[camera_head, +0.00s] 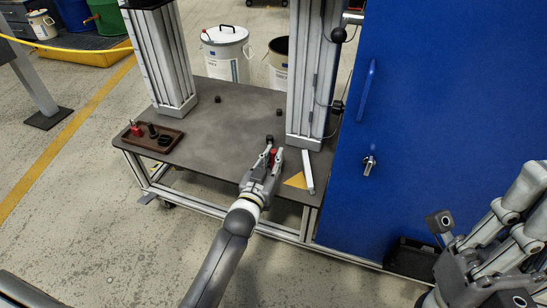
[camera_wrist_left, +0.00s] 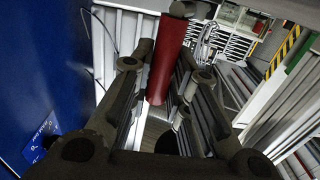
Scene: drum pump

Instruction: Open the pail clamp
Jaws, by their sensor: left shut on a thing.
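My left gripper (camera_head: 270,152) is over the work table (camera_head: 235,120), close to the foot of the right column. It is shut on a red cylindrical handle (camera_wrist_left: 165,62), which stands between its fingers in the left wrist view. In the head view only a little of the red handle (camera_head: 273,153) shows between the fingers. Whether this handle belongs to the pail clamp cannot be told. A dark knob (camera_head: 269,138) sits just beyond the fingertips. Parts of my right arm and gripper (camera_head: 490,235) show at the lower right; its fingertips are not clear.
A lidded white pail (camera_head: 226,52) and an open pail (camera_head: 278,68) stand behind the table. Two metal columns (camera_head: 304,75) rise from it. A brown tray (camera_head: 153,136) holds small parts. A blue cabinet (camera_head: 430,120) blocks the right. The table's middle is mostly clear.

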